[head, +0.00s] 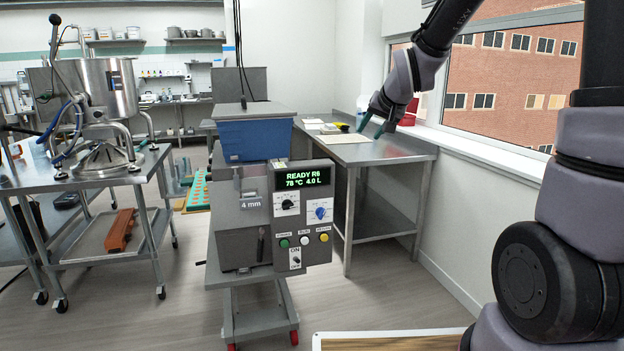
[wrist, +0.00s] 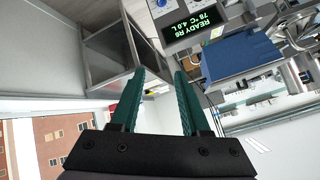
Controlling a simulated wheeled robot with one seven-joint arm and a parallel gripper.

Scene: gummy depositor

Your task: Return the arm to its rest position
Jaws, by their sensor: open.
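My arm reaches in from the right side of the head view and bends down from the top. My gripper (head: 372,127) has green fingers and shows in front of the window-side table in that view. In the wrist view my gripper (wrist: 160,75) shows two green fingers spread apart with nothing between them. The wrist picture is turned, with the room upside down. No object touches the fingers.
The depositor (head: 250,200), with a blue hopper (head: 256,138) and a lit panel (head: 304,180), stands on a cart at centre. A steel table (head: 390,150) stands by the window at right. A steel kettle (head: 108,85) is at left.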

